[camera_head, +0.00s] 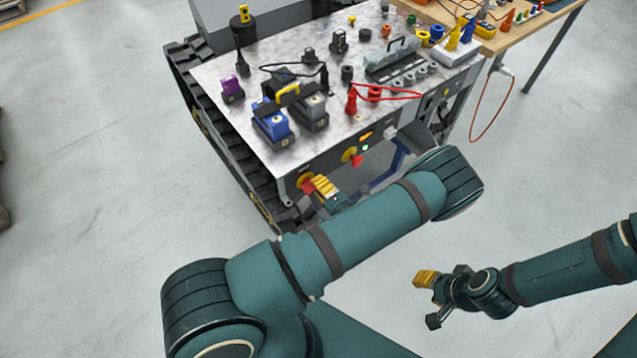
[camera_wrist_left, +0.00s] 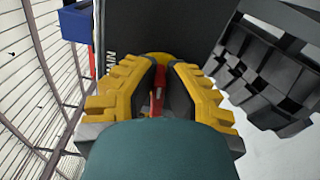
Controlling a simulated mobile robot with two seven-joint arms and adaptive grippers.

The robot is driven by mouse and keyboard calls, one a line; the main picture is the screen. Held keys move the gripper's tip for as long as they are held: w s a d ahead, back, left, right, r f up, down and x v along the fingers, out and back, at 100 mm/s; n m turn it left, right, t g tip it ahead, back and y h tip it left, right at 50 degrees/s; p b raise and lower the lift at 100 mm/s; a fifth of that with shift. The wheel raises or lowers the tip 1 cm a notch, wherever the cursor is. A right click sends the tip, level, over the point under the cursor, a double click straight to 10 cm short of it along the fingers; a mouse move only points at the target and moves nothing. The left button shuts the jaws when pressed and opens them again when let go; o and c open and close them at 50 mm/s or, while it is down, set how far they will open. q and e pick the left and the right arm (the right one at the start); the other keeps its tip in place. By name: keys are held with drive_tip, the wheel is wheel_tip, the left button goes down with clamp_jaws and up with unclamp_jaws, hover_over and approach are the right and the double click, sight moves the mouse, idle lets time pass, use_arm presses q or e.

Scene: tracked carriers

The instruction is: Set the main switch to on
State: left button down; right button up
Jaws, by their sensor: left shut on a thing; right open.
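The main switch (camera_head: 305,182) is a red handle on a yellow round plate, low on the front panel of the tracked carrier at its left end. My left gripper (camera_head: 320,187) is at this switch, its yellow fingers shut on the red handle. In the left wrist view the red handle (camera_wrist_left: 158,84) lies between the two fingers, with the yellow plate (camera_wrist_left: 157,57) behind it. The fingers hide part of the handle, and I cannot tell its exact setting. My right gripper (camera_head: 428,300) is open and empty, over bare floor at the lower right.
A second red and yellow control (camera_head: 351,156) sits right of the switch on the panel. The carrier's top (camera_head: 235,113) holds blue and grey blocks, red cables and small parts. Its black track (camera_head: 215,140) runs along the left. A wooden table (camera_head: 530,30) stands behind at the right.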

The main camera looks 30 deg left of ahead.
use_arm(q)
drive_tip(key=shift+f+m, duration=0.1)
drive_tip(key=shift+m, duration=0.4)
drive_tip(key=c, duration=1)
unclamp_jaws()
drive_tip(key=shift+v, duration=3.75)
